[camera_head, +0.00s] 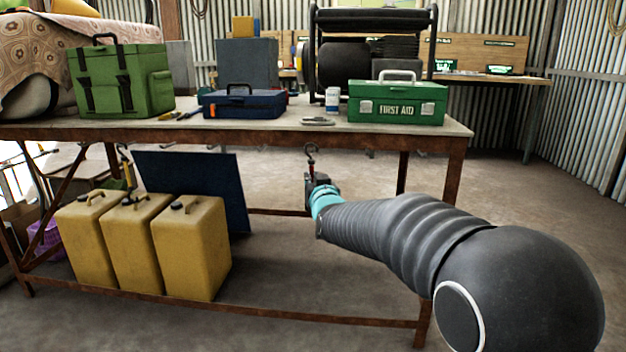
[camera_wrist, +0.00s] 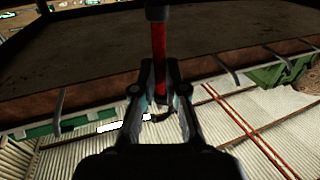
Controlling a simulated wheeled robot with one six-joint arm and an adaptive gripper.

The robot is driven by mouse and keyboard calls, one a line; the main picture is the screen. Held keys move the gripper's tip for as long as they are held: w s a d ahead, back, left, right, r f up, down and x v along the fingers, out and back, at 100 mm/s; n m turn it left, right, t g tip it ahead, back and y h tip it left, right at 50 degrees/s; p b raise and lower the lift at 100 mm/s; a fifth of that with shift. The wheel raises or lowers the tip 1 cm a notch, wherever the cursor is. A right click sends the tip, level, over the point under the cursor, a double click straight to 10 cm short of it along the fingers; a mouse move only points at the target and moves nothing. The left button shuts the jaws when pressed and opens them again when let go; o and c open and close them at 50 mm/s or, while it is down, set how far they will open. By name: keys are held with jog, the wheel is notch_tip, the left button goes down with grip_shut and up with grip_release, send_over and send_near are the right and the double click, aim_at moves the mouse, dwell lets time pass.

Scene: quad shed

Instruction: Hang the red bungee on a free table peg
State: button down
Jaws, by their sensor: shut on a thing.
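The red bungee (camera_wrist: 159,52) is between the fingers of my gripper (camera_wrist: 160,95) in the wrist view, its cord running up the picture to a dark end cap. In the head view my gripper (camera_head: 318,182) is just below the table's front edge, with a dark hook (camera_head: 311,150) standing above it. I cannot tell if that hook touches a peg. Table pegs show along the edge in the wrist view: one at left (camera_wrist: 60,101), one right of the gripper (camera_wrist: 216,62), one farther right (camera_wrist: 272,52). Another strap (camera_head: 126,166) hangs under the table at left.
The table (camera_head: 270,136) bears a green bag (camera_head: 122,82), a blue toolbox (camera_head: 242,104), a white can (camera_head: 332,100) and a green first aid box (camera_head: 397,103). Several yellow jerrycans (camera_head: 192,248) and a dark blue panel (camera_head: 215,185) stand below. Floor at right is clear.

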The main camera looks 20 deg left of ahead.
jog(key=shift+w+a+f+b, duration=0.25)
jog(key=shift+w+f+b, duration=0.4)
jog(key=shift+w, duration=0.45)
jog(key=shift+f, duration=0.1)
jog(key=c, duration=1.1)
grip_release()
jog(key=shift+c, duration=0.2)
